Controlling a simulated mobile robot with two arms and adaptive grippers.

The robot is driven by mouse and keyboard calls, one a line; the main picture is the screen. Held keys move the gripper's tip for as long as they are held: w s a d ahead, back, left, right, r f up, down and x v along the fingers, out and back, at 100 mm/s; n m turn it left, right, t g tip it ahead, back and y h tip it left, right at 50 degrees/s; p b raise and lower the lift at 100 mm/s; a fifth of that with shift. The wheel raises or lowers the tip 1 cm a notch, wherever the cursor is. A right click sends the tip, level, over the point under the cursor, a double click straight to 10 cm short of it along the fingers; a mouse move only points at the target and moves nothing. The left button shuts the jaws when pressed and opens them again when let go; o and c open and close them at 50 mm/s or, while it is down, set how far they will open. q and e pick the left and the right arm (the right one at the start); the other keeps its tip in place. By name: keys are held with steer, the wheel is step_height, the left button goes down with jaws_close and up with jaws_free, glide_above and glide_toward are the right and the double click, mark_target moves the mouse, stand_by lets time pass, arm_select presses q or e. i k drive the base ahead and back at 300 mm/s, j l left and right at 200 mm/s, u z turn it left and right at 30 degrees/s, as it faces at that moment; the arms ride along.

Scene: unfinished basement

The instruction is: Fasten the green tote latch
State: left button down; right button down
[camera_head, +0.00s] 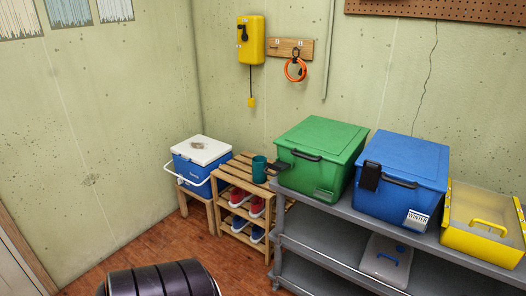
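The green tote (325,146) stands on the left end of the grey shelf unit, its lid on and looking level. A black handle (306,155) is on its front. A dark flat piece, which looks like the green tote latch (277,168), sticks outward at the tote's front left corner, next to a teal mug (259,169). It looks swung away from the tote's wall, but it is small and I cannot tell its exact angle. Neither of my grippers is in view.
A blue tote (402,168) with a black latch (370,176) lying against its front stands close right of the green one. A yellow bin (484,225) is further right on the grey shelf (340,212). A slatted shoe rack (230,178) and cooler (195,168) stand left.

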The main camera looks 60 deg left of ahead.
mark_target(277, 167)
steer(key=u, duration=1.7)
